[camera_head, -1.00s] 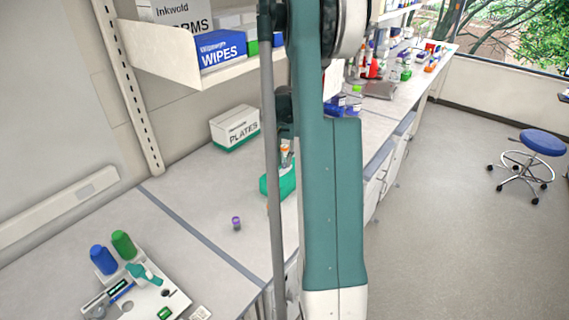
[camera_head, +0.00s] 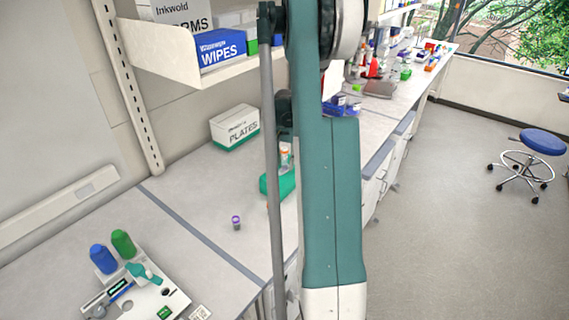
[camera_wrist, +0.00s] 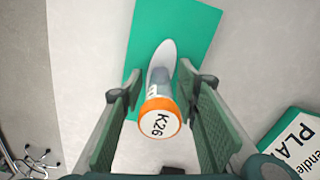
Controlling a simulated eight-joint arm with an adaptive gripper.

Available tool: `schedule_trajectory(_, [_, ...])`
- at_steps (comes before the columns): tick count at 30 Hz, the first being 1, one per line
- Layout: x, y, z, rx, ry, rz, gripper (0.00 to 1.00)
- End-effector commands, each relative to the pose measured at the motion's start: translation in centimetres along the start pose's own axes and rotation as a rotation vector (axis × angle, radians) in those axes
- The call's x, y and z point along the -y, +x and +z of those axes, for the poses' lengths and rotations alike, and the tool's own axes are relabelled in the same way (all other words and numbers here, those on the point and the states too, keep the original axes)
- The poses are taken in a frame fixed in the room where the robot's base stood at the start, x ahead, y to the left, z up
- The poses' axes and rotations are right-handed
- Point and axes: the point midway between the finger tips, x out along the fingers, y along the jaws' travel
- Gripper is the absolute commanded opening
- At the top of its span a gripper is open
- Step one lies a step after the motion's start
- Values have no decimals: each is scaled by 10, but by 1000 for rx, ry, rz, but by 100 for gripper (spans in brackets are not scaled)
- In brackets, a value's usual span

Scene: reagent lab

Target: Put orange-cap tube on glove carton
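The orange-cap tube (camera_wrist: 160,118) is upright in the wrist view, its cap marked K26 facing the camera. The green glove carton (camera_wrist: 205,30) lies below it, with a pale oval on its top by the tube's lower end. My gripper (camera_wrist: 160,78) has one finger on each side of the tube, with gaps showing, so it looks open around it. In the head view the tube (camera_head: 285,154) is above the carton (camera_head: 270,187), partly hidden by my arm. Whether its base touches the carton is hard to see.
A white and green PLATES box (camera_head: 235,127) stands behind, to the left. A small purple-capped vial (camera_head: 236,223) stands on the bench in front. A shelf with a WIPES box (camera_head: 222,50) hangs above.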

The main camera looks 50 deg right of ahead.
Motion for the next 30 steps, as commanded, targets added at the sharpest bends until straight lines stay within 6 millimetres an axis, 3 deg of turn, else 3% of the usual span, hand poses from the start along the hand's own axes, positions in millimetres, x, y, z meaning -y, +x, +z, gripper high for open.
schedule_trajectory(8, [0,-3,0,0,0,0,32])
schedule_trajectory(14, [0,-16,0,0,0,0,32])
schedule_trajectory(30, [0,-96,0,0,0,0,32])
